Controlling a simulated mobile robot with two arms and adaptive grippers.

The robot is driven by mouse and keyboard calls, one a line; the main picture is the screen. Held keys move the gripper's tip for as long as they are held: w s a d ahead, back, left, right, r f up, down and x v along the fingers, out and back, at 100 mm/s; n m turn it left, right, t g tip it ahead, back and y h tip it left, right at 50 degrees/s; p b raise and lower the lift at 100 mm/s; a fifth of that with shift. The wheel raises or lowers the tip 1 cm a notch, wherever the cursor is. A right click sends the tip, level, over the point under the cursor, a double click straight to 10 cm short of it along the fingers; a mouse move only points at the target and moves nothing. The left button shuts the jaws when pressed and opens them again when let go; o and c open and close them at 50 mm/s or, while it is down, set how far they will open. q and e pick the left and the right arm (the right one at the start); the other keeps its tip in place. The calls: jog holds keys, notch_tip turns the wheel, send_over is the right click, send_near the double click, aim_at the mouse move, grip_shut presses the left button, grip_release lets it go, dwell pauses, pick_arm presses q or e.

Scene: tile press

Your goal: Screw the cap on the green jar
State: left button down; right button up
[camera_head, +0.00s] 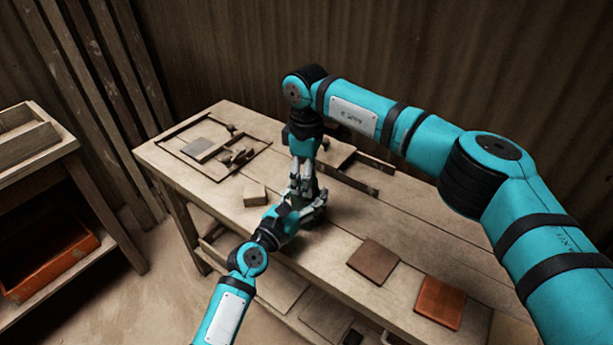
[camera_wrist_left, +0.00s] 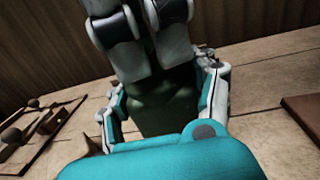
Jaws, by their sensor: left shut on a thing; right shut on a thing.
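The dark green jar (camera_wrist_left: 165,112) stands between the two fingers of my left gripper (camera_head: 306,212) on the workbench. My left gripper is shut around the jar's sides, low over the bench top. My right gripper (camera_head: 302,184) points straight down from above, directly over the jar. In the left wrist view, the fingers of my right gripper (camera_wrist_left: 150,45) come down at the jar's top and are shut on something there. The cap is hidden between those fingers, so its seating on the jar cannot be seen. In the head view the grippers cover most of the jar.
The wooden workbench (camera_head: 400,270) holds a small wood block (camera_head: 255,195), a brown tile (camera_head: 373,261) and a red-brown tile (camera_head: 440,302). A framed area with a grey tile (camera_head: 197,146) lies at the back left. A shelf with an orange bin (camera_head: 50,262) stands left.

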jog(key=shift+m, duration=0.9)
jog(key=o, duration=0.7)
jog(key=shift+c, duration=0.2)
jog(key=shift+r, duration=2.3)
jog(key=shift+c, duration=0.3)
